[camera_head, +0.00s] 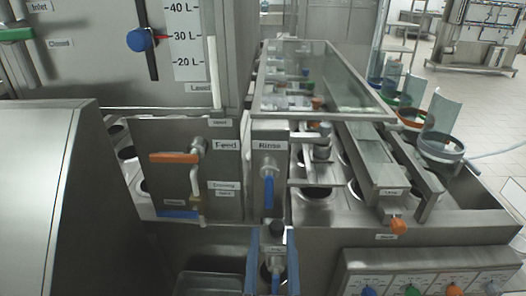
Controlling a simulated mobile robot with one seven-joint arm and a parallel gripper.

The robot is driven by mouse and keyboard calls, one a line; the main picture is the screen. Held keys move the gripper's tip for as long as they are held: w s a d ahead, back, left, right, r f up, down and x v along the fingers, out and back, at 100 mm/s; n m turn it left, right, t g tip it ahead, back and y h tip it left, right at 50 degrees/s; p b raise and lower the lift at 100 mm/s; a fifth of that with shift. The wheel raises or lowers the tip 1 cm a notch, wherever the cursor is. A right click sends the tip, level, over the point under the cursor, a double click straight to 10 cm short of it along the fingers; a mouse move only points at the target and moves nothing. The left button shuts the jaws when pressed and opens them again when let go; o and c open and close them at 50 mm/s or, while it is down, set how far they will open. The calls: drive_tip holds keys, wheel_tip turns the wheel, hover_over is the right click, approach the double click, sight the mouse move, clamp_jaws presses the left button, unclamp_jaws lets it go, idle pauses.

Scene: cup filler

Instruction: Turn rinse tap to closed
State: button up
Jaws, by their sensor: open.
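The rinse tap (267,170) is on a metal panel near the middle of the head view, just below a label reading "Rinse". Its blue lever (269,192) hangs straight down from the metal valve body. I cannot read any open or closed marking beside it.
Left of it is the "Feed" panel with an orange lever (175,158) set sideways. A glass-topped cover (325,78) lies behind. A large grey surface (35,190) fills the lower left.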

sight(269, 199)
drive_tip(key=shift+g, duration=0.7)
drive_tip(key=w+p, duration=0.2)
drive_tip(key=w, duration=0.1)
drive_tip(key=w+p, duration=0.2)
drive_tip(key=w, duration=0.1)
drive_tip(key=w+p, duration=0.3)
drive_tip(key=w, duration=0.1)
drive_tip(key=shift+a+r, duration=0.2)
drive_tip(key=shift+a, duration=0.2)
drive_tip(key=shift+s, duration=0.1)
clamp_jaws()
